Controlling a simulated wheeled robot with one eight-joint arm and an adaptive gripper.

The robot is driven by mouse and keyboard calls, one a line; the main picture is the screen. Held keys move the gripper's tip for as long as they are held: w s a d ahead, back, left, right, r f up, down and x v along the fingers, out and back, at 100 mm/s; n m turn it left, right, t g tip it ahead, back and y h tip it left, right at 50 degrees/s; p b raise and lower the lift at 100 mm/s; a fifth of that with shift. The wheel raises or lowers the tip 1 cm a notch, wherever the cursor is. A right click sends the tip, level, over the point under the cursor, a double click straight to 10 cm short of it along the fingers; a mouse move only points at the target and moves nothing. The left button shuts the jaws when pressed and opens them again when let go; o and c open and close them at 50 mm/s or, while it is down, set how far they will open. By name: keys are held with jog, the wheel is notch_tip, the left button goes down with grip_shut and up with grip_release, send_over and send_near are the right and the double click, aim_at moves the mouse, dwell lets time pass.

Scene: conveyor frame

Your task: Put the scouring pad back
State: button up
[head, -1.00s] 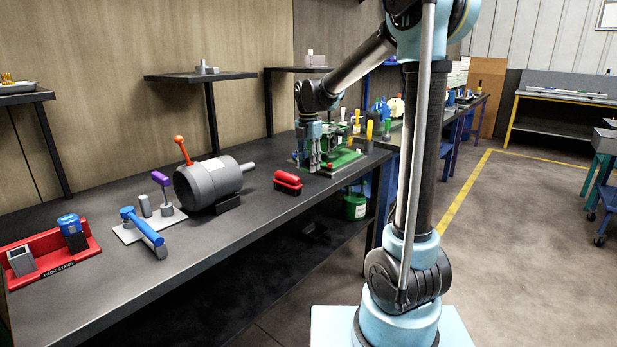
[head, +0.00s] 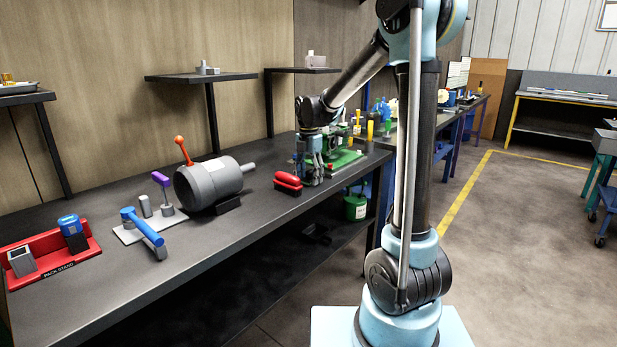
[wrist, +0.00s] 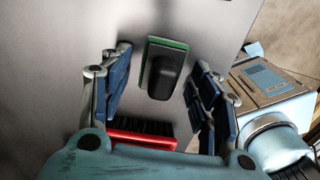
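The scouring pad (wrist: 180,47) is a green pad with a black grip on top. In the wrist view it lies on the grey bench top, between and slightly beyond my gripper's fingers. My gripper (wrist: 157,75) is open, with blue finger pads wide apart on either side and nothing held. In the head view my gripper (head: 314,172) is low over the bench, just right of a red-topped block. I cannot pick out the pad there; my gripper may hide it.
The red block with dark bristles (head: 288,183) sits close to my gripper; it also shows in the wrist view (wrist: 143,136). A green fixture (head: 346,160) stands just right of my gripper. A grey motor (head: 208,183), blue-handled tool (head: 142,230) and red rack (head: 52,256) are farther left.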

aim_at(309, 170)
notch_tip(309, 170, up, 11)
jog(key=shift+r, duration=0.2)
jog(key=s+d+f+m+t, duration=0.1)
jog(key=s+d+f+m, duration=0.3)
jog(key=s+d+m, duration=1)
jog(key=s+d+f+m, duration=0.4)
jog(key=s+f+m, duration=0.3)
jog(key=s, duration=0.1)
jog(key=s+d+f+m+t, duration=0.1)
jog(key=s+d+f+m, duration=0.2)
jog(key=s+f+m, duration=0.4)
jog(key=shift+s+d+f, duration=0.3)
jog(key=shift+s+d, duration=0.05)
jog(key=shift+s, duration=0.8)
